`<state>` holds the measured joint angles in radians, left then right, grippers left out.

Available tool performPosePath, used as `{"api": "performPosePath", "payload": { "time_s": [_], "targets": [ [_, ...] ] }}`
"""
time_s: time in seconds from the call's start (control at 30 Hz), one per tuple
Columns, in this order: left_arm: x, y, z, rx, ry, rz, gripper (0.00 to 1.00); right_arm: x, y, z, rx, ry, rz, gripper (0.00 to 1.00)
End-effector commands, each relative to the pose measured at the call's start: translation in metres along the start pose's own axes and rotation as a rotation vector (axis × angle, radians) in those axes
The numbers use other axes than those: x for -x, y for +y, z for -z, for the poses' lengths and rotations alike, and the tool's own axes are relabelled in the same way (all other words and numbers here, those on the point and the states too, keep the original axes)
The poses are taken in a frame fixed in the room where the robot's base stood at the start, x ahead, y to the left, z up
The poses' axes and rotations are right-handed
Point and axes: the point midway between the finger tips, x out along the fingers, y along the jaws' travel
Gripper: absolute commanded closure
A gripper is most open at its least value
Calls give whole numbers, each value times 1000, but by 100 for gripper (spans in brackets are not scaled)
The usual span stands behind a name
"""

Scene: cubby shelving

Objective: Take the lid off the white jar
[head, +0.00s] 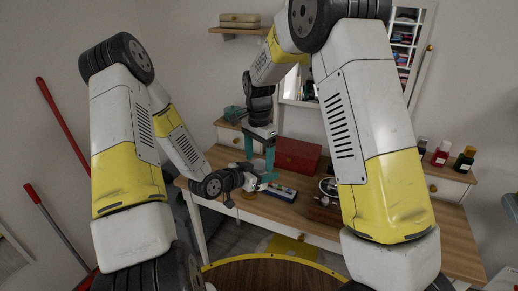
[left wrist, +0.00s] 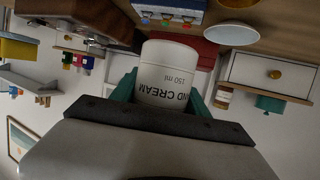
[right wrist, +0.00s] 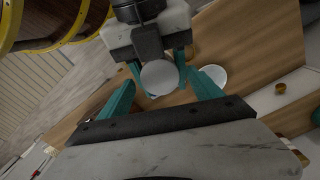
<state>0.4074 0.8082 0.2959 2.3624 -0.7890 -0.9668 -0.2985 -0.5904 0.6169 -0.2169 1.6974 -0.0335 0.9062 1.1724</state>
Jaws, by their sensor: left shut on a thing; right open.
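The white jar (left wrist: 165,72), lettered as a 150 ml cream, is held above the table by my left gripper (left wrist: 160,90). The fingers close on its sides, and its lettering is upside down in the left wrist view. In the head view the jar (head: 252,183) is small and partly covered. In the right wrist view its round white top, seemingly the lid (right wrist: 160,77), lies between the fingers of my right gripper (right wrist: 162,84). Those fingers are open, one on each side, with visible gaps. In the head view the right gripper (head: 259,163) points down over the jar.
A white disc (right wrist: 215,74) lies on the tabletop. Several small bottles (head: 441,153) stand at the right.

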Motion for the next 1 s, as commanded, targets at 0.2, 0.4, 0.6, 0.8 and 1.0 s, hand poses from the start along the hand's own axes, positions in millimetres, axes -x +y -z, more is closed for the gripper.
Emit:
{"api": "performPosePath", "payload": {
  "time_s": [0.2,0.4,0.6,0.8,1.0],
  "targets": [
    [0,0,1,-1,2,0,100,-10,0,0,1,-1,-1,26],
    [0,0,1,-1,2,0,100,-10,0,0,1,0,0,26],
    [0,0,1,-1,2,0,100,-10,0,0,1,0,0,65],
    [0,0,1,-1,2,0,100,-10,0,0,7,0,0,93],
    [0,0,1,-1,2,-1,100,-10,0,0,222,-2,1,94]
  ]
}}
